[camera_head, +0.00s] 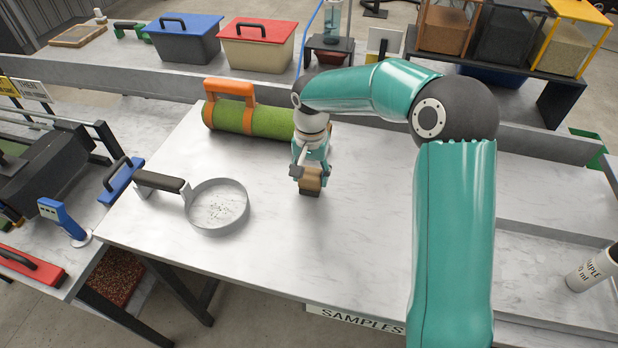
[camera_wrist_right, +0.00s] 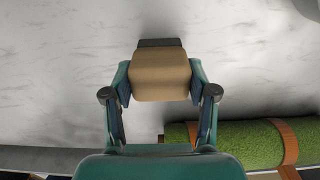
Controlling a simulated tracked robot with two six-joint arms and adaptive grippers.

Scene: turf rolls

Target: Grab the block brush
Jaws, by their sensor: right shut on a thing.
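The block brush (camera_head: 311,182) has a tan wooden body with a dark underside. It is near the middle of the white table (camera_head: 270,255). My right gripper (camera_head: 310,172) is shut on it from above, a finger on each side. In the right wrist view the brush's tan body (camera_wrist_right: 160,76) fills the space between the fingers of the right gripper (camera_wrist_right: 160,85), and its dark part shows beyond. Whether the brush touches the table is hard to tell. My left gripper does not show.
A green turf roll (camera_head: 262,121) with an orange handle (camera_head: 230,88) lies behind the gripper. A round metal pan (camera_head: 217,207) with a dark handle lies left of the brush. A white sample bottle (camera_head: 592,268) is at the far right. The table front is clear.

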